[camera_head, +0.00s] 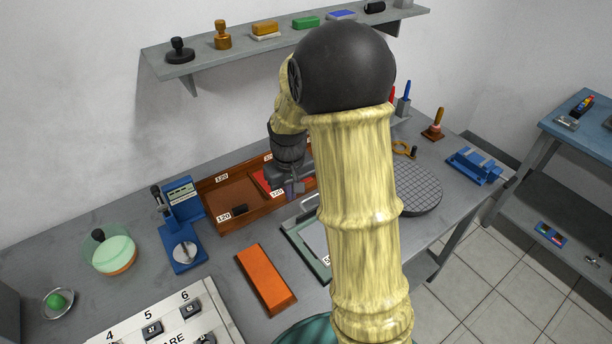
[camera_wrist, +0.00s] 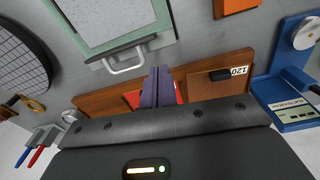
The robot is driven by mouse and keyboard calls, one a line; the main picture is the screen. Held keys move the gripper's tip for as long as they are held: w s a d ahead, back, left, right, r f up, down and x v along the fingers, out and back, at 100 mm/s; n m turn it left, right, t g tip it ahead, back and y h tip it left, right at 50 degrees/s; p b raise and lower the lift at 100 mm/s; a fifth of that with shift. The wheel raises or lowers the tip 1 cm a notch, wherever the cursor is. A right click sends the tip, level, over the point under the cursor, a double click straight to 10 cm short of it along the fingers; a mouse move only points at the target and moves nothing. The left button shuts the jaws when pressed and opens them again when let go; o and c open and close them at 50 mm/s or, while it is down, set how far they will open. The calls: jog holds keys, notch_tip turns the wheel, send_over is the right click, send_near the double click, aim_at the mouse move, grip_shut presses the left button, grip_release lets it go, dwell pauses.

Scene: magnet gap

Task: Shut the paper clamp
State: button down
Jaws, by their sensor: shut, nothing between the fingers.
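The paper clamp seems to be the green-framed board (camera_head: 291,236) with a pale sheet area and a metal bail handle (camera_head: 303,208) at its back edge; my arm hides its right part. In the wrist view the clamp's frame (camera_wrist: 88,57) is at the top, with the handle (camera_wrist: 125,62) projecting from its edge. I cannot tell whether the clamp is open or shut. My gripper (camera_head: 293,191) is shut and empty, above the front of the wooden tray. In the wrist view the shut purple fingers (camera_wrist: 158,76) point close beside the handle's right end, with no clear contact.
An orange block (camera_head: 266,279) lies left of the clamp. A blue device (camera_head: 187,257) stands farther left, and a round gridded disc (camera_head: 421,190) lies right. Bare table separates the orange block and clamp.

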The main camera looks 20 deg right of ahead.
jog(key=w+d+g+p, duration=0.1)
jog(key=w+d+p, duration=0.1)
jog(key=w+p, duration=0.1)
jog(key=w+d+n+p, duration=0.1)
jog(key=w+d+p, duration=0.2)
jog(key=w, duration=0.3)
jog(key=shift+w+r+g, duration=0.25)
jog(key=shift+r+g, duration=0.15)
jog(key=shift+d, duration=0.1)
jog(key=f+p, duration=0.1)
jog(key=f, duration=0.2)
jog(key=f+p, duration=0.1)
jog(key=f, duration=0.2)
jog(key=f+p, duration=0.1)
jog(key=f, duration=0.2)
jog(key=shift+s+d+f, duration=0.15)
jog(key=shift+s, duration=0.2)
jog(key=shift+s+d+r+p, duration=0.1)
jog(key=shift+s+r+p, duration=0.1)
jog(key=shift+s+p, duration=0.3)
jog(key=shift+s+d+r+p, duration=0.15)
jog(key=shift+s+p, duration=0.1)
jog(key=shift+s, duration=0.45)
jog(key=shift+s+d+r+p, duration=0.1)
jog(key=shift+s+r+p, duration=0.1)
jog(key=shift+s+p, duration=0.3)
jog(key=shift+s, duration=0.1)
jog(key=shift+w+a+b, duration=0.15)
jog(key=shift+w+b, duration=0.1)
jog(key=shift+b, duration=0.15)
